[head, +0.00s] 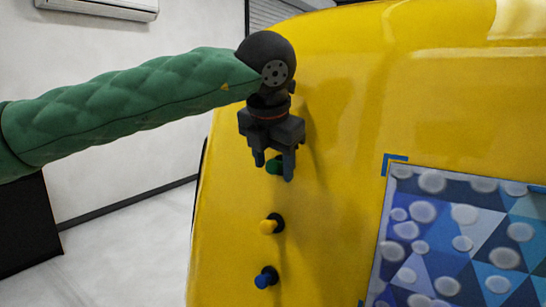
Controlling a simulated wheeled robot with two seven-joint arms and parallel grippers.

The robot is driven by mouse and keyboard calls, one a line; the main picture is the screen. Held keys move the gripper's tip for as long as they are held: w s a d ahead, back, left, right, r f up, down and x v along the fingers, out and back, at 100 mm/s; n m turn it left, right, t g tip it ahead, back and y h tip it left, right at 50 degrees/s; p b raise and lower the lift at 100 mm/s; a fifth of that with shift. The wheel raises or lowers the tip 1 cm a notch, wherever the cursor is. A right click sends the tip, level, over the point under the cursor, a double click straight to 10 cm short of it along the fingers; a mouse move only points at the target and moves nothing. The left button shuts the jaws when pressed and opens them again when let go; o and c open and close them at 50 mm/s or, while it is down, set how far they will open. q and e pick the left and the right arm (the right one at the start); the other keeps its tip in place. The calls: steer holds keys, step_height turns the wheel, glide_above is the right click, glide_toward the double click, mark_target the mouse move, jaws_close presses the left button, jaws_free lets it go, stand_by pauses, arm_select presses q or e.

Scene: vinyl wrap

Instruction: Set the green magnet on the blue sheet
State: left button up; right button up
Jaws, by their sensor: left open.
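The green magnet (274,167) sits on the yellow car panel, at the top of a column of magnets. My left gripper (273,170) is open, pointing down, with its fingers in front of and around the green magnet in the picture. I cannot tell whether the fingers touch it. The blue sheet (466,230), patterned with blue triangles and pale round spots, lies on the yellow panel at the lower right. My right gripper is not in view.
A yellow magnet (269,226) and a blue magnet (266,277) sit below the green one on the yellow panel (330,200). A blue corner mark (393,160) is at the sheet's upper left corner. White wall and floor lie to the left.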

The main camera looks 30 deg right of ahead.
arm_select(q)
steer(key=shift+s+a+r, duration=0.1)
jaws_close()
stand_by(0.5)
steer(key=shift+s+a+b, duration=0.2)
steer(key=shift+a+b, duration=0.35)
steer(key=shift+b, duration=0.35)
steer(key=shift+a, duration=0.15)
steer(key=s+a+r+b, duration=0.1)
steer(key=s+a+b, duration=0.1)
steer(key=a+b, duration=0.2)
steer(key=shift+s+a+r+b, duration=0.2)
steer(key=shift+s+a+b, duration=0.15)
steer(key=shift+a, duration=0.65)
stand_by(0.5)
